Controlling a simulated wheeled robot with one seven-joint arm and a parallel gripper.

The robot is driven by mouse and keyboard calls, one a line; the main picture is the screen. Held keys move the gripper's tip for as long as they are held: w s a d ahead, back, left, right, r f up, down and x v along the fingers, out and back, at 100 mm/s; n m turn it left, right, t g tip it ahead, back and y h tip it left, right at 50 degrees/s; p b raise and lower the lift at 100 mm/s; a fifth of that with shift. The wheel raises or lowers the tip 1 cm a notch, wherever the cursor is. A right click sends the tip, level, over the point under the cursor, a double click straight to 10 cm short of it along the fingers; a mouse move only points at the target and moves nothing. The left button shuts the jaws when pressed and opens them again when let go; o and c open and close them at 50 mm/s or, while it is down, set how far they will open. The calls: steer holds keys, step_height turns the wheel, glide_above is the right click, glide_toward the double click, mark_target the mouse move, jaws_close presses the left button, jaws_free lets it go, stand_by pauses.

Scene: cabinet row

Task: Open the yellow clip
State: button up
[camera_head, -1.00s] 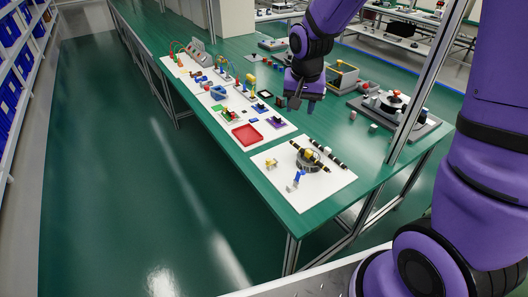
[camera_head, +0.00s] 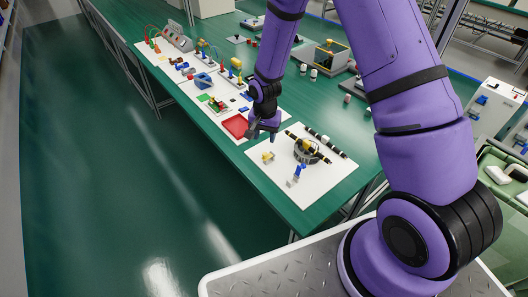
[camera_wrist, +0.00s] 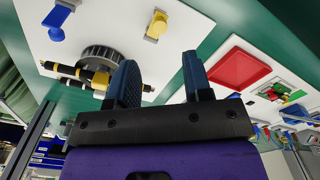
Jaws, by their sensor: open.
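The small yellow clip (camera_head: 268,157), with a grey-white part, is near the left edge of the nearest white board (camera_head: 318,192). In the wrist view the yellow clip (camera_wrist: 159,22) is upper centre, beyond and between my fingertips. My gripper (camera_head: 262,133) hangs above the table near the board's far edge, apart from the clip. In the wrist view my gripper (camera_wrist: 160,70) has its two dark fingers spread with nothing between them.
A blue clip-like part (camera_head: 298,172) and a round grey part with black-and-yellow rods (camera_head: 306,151) share the board. A red tray (camera_head: 235,126) lies just beyond it. Boards with several small parts run farther along the green table.

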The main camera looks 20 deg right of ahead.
mark_target(265, 153)
step_height(265, 153, down, 9)
steer(key=shift+r, duration=0.1)
stand_by(0.3)
steer(key=shift+c, duration=0.2)
jaws_close()
